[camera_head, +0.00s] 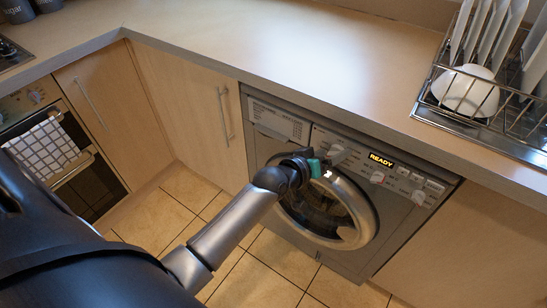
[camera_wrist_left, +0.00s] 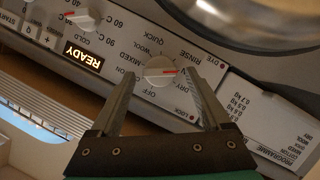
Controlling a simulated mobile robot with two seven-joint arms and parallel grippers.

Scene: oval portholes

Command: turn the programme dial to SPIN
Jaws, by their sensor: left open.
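The programme dial (camera_wrist_left: 160,72) is a round, pale knob with a red pointer line on the washing machine's grey panel. In the left wrist view the line points right, toward one finger. WOOL, QUICK, RINSE, OFF and DRY are legible around it; I cannot read SPIN, and part of the ring is hidden behind that finger. My left gripper (camera_wrist_left: 159,74) is open, with one finger on each side of the dial; I cannot tell whether they touch it. In the head view my left gripper (camera_head: 327,161) is at the panel, above the door. My right gripper is not in view.
The washing machine's round door (camera_head: 370,215) is below the panel. A lit READY display (camera_head: 381,160) and two more knobs lie to the right of the dial. The worktop (camera_head: 290,60) overhangs the panel. A dish rack (camera_head: 425,103) with a white bowl stands at right.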

